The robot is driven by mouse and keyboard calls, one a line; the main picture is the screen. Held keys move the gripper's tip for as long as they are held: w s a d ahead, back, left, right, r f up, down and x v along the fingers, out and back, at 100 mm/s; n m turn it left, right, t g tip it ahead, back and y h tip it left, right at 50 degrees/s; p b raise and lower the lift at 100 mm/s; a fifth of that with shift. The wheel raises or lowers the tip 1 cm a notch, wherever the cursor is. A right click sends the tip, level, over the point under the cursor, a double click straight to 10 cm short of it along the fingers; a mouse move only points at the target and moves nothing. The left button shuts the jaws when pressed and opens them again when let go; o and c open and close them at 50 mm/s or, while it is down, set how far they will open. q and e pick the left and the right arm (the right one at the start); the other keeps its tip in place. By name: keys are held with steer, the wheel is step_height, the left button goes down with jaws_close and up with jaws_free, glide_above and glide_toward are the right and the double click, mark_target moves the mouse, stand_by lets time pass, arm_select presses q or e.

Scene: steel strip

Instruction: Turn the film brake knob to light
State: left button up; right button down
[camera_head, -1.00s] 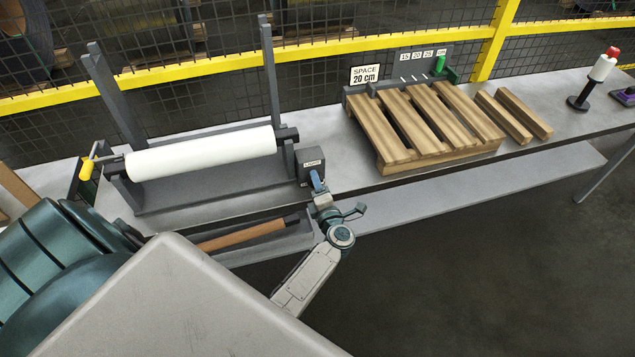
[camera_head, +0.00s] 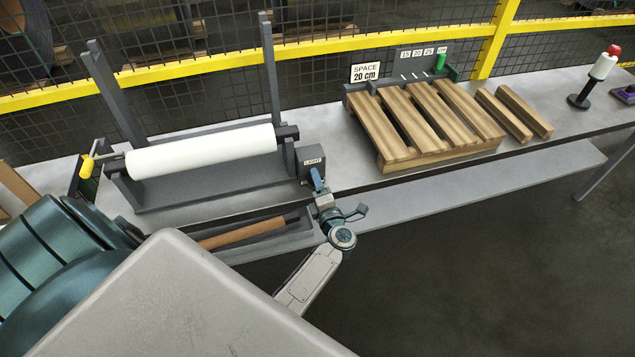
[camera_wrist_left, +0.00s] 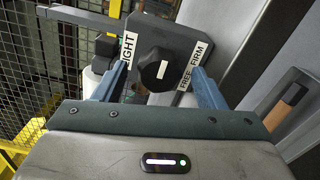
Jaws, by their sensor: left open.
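The film brake box (camera_head: 311,160) stands at the right end of the film roll stand. In the left wrist view its dark faceted knob (camera_wrist_left: 153,62) faces me, with a white mark on it. The LIGHT label (camera_wrist_left: 128,49) is left of the knob, FREE (camera_wrist_left: 184,78) at its lower right and FIRM (camera_wrist_left: 199,51) at its right. I cannot tell which label the mark points to. My left gripper (camera_head: 318,180) is at the box's front. Its blue fingers (camera_wrist_left: 160,72) are open on either side of the knob, and contact is unclear. My right gripper is out of view.
A white film roll (camera_head: 200,152) with a yellow crank handle (camera_head: 87,167) lies in the stand. A wooden pallet (camera_head: 430,125) and two loose boards (camera_head: 515,113) are to the right on the grey bench (camera_head: 350,178). A wooden bar (camera_head: 240,234) lies below the stand.

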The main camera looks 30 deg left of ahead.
arm_select(q)
steer(key=v, duration=1)
steer(key=shift+a, duration=0.1)
steer(key=s+d+f+m+h+b, duration=0.15)
steer(key=s+f+m+h, duration=0.25)
steer(key=f+m, duration=0.45)
steer(key=s+d+f+m+h, duration=0.2)
steer(key=s+f+m+h, duration=0.3)
steer(key=f, duration=0.7)
steer(key=s+d+f+m+h, duration=0.1)
steer(key=s+f+m+h, duration=0.25)
steer(key=f+m, duration=0.6)
steer(key=s+a+f+m+g, duration=0.2)
steer(key=s+f, duration=0.3)
steer(key=s, duration=0.5)
steer(key=s+a+f+m+g, duration=0.3)
steer(key=s+f+g, duration=0.2)
steer(key=s, duration=0.5)
steer(key=s+a+f+m+g+b, duration=0.1)
steer(key=s+a+f+m+g, duration=0.1)
steer(key=s+f, duration=0.5)
steer(key=s+a+g, duration=0.1)
steer(key=s, duration=0.2)
steer(key=shift+s+a+m, duration=0.2)
steer(key=shift+s+m, duration=0.1)
steer(key=shift+s, duration=0.1)
steer(key=shift+f+h, duration=0.1)
steer(key=shift+h, duration=0.15)
